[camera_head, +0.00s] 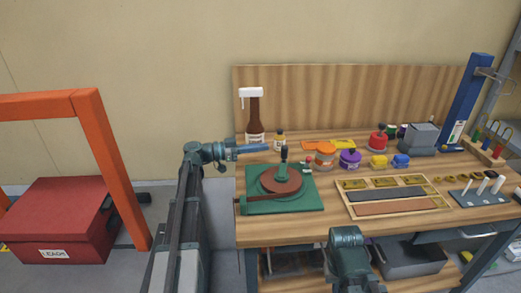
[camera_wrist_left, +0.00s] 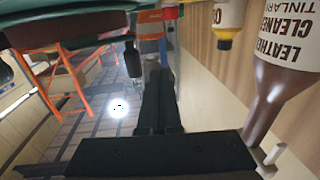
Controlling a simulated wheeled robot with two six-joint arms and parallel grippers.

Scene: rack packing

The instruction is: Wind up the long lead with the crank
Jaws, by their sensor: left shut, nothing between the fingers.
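A green base plate (camera_head: 312,199) lies on the left of the workbench, with a brown round reel (camera_head: 272,181) on it. A dark upright crank handle (camera_head: 284,154) stands at the reel's far side; what looks like this handle shows dark in the left wrist view (camera_wrist_left: 133,60). A brown strip, perhaps the lead (camera_head: 242,204), shows at the plate's left edge; how much is wound I cannot tell. My left gripper (camera_head: 266,148) is shut and empty, pointing right, apart from the handle and to its left. Its dark fingers show in the wrist view (camera_wrist_left: 160,100). My right gripper's fingers are not visible.
A brown cleaner bottle (camera_head: 255,112) with a white cap stands close behind my left gripper, with a small yellow-capped bottle (camera_head: 279,141) beside it. Jars and coloured blocks stand farther right. A wooden tray (camera_head: 344,205) lies right of the plate. A red box (camera_head: 60,225) sits left.

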